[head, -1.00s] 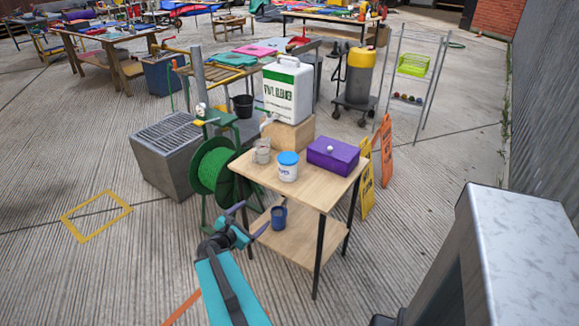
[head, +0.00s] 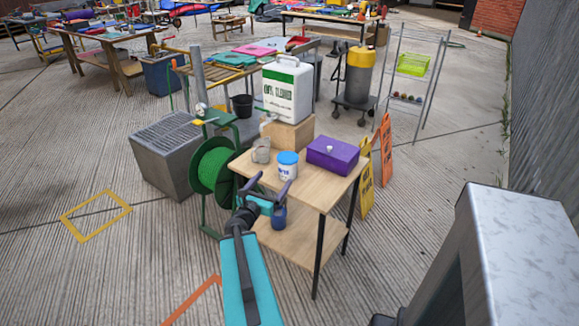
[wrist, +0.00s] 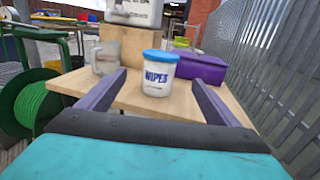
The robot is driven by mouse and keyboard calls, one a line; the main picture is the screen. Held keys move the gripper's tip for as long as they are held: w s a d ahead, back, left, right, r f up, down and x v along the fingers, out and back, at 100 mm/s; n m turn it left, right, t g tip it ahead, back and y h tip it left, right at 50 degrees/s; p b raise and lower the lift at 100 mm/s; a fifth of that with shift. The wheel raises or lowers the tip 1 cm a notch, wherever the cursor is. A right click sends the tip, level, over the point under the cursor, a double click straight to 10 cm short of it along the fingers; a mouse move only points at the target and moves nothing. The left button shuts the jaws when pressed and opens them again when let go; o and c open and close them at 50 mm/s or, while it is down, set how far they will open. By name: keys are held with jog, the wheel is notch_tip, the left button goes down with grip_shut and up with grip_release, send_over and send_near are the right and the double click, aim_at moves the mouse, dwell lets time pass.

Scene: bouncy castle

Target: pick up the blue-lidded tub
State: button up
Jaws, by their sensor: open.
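The blue-lidded tub (head: 287,166) is white with blue lettering and stands upright on the top of a small wooden table (head: 318,191). In the wrist view the tub (wrist: 159,76) reads "WIPES" and stands ahead, between the lines of the two fingers. My gripper (head: 269,184) is open and empty, with its purple fingers at the table's near edge, pointing toward the tub. The fingers also show in the wrist view (wrist: 155,92), apart, one to each side. The tub is beyond the fingertips, and I see no contact.
A grey mug (head: 261,151) stands left of the tub and a purple box (head: 333,154) stands right of it. A wooden block (head: 288,133) bearing a white canister (head: 287,90) is behind. A dark blue mug (head: 279,216) is on the lower shelf. A green reel (head: 212,170) stands left.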

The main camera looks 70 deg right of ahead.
aim_at(284, 168)
jog(key=shift+d+f+b, duration=0.3)
jog(key=shift+d+b, duration=0.35)
jog(key=shift+b, duration=1.5)
jog(key=d+b, duration=0.2)
jog(key=b, duration=0.6)
jog(key=shift+w+d, duration=0.15)
jog(key=shift+d, duration=0.05)
jog(key=d+b, duration=0.1)
jog(key=b, duration=0.3)
jog(key=shift+s+b, duration=0.3)
jog(key=shift+d+r+b, duration=0.1)
jog(key=shift+d+b, duration=0.3)
jog(key=shift+b, duration=0.7)
jog(key=shift+d+r, duration=0.15)
jog(key=shift+d, duration=0.55)
jog(key=shift+s+d, duration=0.1)
jog(key=shift+d, duration=0.7)
jog(key=shift+s+d+f+b, duration=0.15)
jog(key=shift+d+b, duration=0.15)
jog(key=shift+d, duration=0.55)
jog(key=shift+s+d+f+b, duration=0.1)
jog(key=shift+d+b, duration=0.2)
jog(key=shift+d, duration=0.55)
jog(key=shift+s+d+r, duration=0.1)
jog(key=shift+d, duration=0.8)
